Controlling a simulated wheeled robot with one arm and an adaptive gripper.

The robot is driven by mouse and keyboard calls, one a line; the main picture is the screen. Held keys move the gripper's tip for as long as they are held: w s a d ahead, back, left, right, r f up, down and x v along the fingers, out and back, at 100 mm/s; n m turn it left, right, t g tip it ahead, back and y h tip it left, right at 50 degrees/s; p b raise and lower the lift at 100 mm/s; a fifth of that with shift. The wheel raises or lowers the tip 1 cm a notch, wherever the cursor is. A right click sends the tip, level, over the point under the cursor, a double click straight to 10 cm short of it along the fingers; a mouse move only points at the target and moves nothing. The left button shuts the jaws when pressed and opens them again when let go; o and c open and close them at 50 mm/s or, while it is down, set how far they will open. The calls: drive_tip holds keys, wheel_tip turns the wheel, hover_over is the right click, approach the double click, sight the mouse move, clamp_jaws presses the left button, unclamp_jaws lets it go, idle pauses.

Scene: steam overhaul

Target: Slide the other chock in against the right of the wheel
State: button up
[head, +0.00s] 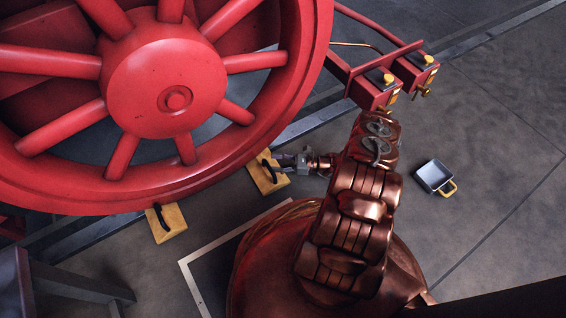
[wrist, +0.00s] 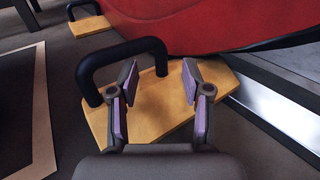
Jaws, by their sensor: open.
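The red wheel (head: 110,200) stands on the rail at the left of the head view, and its rim (wrist: 200,25) fills the top of the wrist view. The right chock (head: 264,181) is a yellow wedge with a black handle, lying by the lower right of the rim. In the wrist view this chock (wrist: 145,125) is close below the rim; I cannot tell whether they touch. My gripper (head: 282,160) is over the chock. In the wrist view its open fingers (wrist: 161,72) stand either side of one handle leg. The other chock (head: 174,222) lies by the rim's lower left.
The rail (head: 300,127) runs beside the chock. Red brackets with yellow fittings (head: 385,85) stand above my arm. A grey pan with a yellow handle (head: 434,176) lies on open floor at right. A pale-edged dark mat (head: 192,280) is below the chocks.

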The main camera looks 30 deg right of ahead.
sight(264, 162)
drive_tip(key=shift+x, duration=2.4)
clamp_jaws()
